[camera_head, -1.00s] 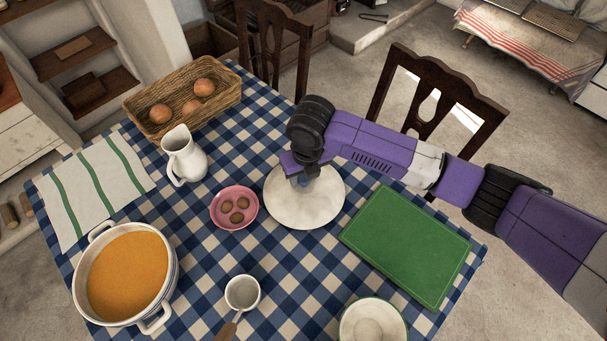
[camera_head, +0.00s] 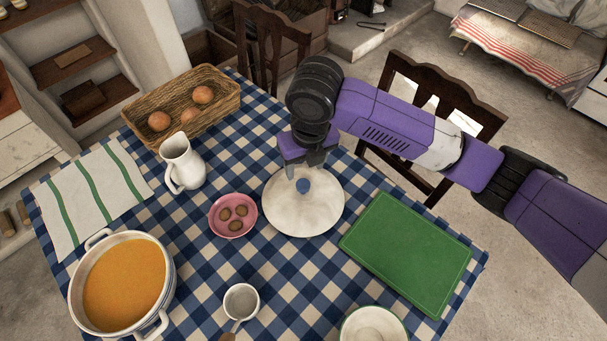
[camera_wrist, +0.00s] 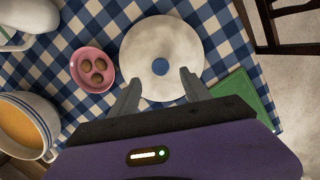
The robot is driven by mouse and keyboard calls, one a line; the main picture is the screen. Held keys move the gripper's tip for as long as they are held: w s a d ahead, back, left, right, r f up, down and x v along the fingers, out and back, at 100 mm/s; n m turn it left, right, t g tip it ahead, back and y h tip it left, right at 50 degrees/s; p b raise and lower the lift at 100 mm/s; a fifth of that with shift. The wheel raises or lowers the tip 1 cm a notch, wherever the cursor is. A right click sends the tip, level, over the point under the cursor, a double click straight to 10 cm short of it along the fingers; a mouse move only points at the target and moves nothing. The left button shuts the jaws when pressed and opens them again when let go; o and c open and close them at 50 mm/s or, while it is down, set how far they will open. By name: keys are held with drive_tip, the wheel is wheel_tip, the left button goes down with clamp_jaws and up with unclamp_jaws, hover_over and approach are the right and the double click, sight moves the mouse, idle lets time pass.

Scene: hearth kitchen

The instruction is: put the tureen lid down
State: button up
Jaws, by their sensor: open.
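The tureen lid (camera_head: 290,213) is a round off-white disc with a blue knob (camera_head: 305,186). It lies on the blue checked tablecloth between the pink bowl and the green board. It also shows in the wrist view (camera_wrist: 150,45). My gripper (camera_head: 304,170) is open and empty just above the knob, with its fingers apart from it. In the wrist view my fingers (camera_wrist: 159,84) stand apart on the near side of the knob. The tureen (camera_head: 168,285), white with blue bands and full of orange soup, stands uncovered at the front left.
A pink bowl (camera_head: 215,222) with brown pieces sits left of the lid. A green board (camera_head: 405,255) lies to its right. A white jug (camera_head: 184,165), bread basket (camera_head: 222,105), ladle (camera_head: 241,301) and white dish (camera_head: 373,330) stand around. A chair (camera_head: 470,120) is behind.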

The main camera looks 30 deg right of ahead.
drive_tip(key=shift+s+r, duration=0.2)
drive_tip(key=shift+r, duration=1)
drive_tip(key=shift+a, duration=0.1)
drive_tip(key=a+r+m+t+y, duration=0.25)
drive_tip(key=a+m, duration=0.25)
drive_tip(key=a, duration=0.4)
drive_tip(key=a+r+m+t+y, duration=0.25)
drive_tip(key=a+m+y, duration=0.2)
drive_tip(key=a, duration=0.35)
drive_tip(key=a+r+m+t+y, duration=0.25)
drive_tip(key=a+m, duration=0.35)
drive_tip(key=a, duration=0.3)
drive_tip(key=s+d+f+m+t+h, duration=0.3)
drive_tip(key=s+d+f+m, duration=0.1)
drive_tip(key=s+d+m, duration=0.4)
drive_tip(key=s+d+f+m+t+h, duration=0.2)
drive_tip(key=s+d+f+m+h, duration=0.3)
drive_tip(key=s+m, duration=0.4)
drive_tip(key=s+d+r+m+h, duration=0.1)
drive_tip(key=s+d+r, duration=0.3)
drive_tip(key=s+d, duration=0.9)
drive_tip(key=s+m, duration=0.1)
drive_tip(key=s, duration=0.2)
drive_tip(key=shift+d+r+m, duration=0.15)
drive_tip(key=shift+r+m, duration=0.2)
drive_tip(key=shift+r, duration=0.05)
